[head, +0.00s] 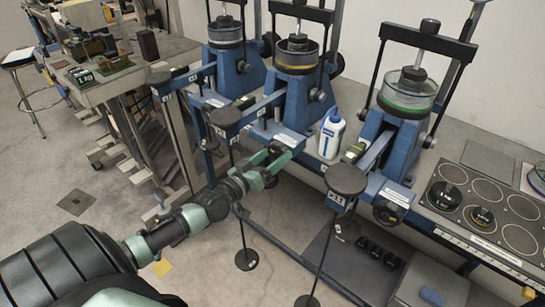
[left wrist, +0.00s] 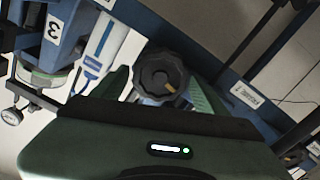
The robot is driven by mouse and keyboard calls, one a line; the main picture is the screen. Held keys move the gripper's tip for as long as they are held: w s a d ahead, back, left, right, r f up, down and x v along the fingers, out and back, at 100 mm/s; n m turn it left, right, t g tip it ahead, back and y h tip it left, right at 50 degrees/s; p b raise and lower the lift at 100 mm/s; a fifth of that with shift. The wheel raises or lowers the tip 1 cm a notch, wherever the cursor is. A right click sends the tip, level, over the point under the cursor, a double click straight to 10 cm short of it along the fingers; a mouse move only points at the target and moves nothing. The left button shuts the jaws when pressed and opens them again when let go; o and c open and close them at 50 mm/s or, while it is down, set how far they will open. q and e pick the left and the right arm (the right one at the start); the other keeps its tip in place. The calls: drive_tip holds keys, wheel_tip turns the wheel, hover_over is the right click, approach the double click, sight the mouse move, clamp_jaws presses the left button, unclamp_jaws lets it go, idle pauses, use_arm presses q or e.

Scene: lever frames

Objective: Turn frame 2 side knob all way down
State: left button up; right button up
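Frame 2 (head: 296,58) is the middle of three blue lever frames in the head view. Its side knob (left wrist: 162,77) is a black, lobed knob with a yellow mark, seen in the left wrist view. In the head view the knob is mostly hidden by the gripper. My left gripper (head: 268,163) has green fingers and is at the front of frame 2. In the left wrist view its fingers stand apart on either side of the knob, with small gaps seeming to show. My right gripper is not in view.
The right lever frame (head: 406,98) has its own black knob (head: 388,212). A white-and-blue bottle (head: 331,134) stands between it and frame 2. Hanging weight pans (head: 346,178) on thin rods are close to my left arm. A side table (head: 130,75) is at left.

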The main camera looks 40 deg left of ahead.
use_arm(q)
drive_tip(key=shift+o, duration=0.3)
drive_tip(key=s, duration=0.7)
drive_tip(key=shift+s+a, duration=0.35)
drive_tip(key=shift+s, duration=0.05)
idle(0.5)
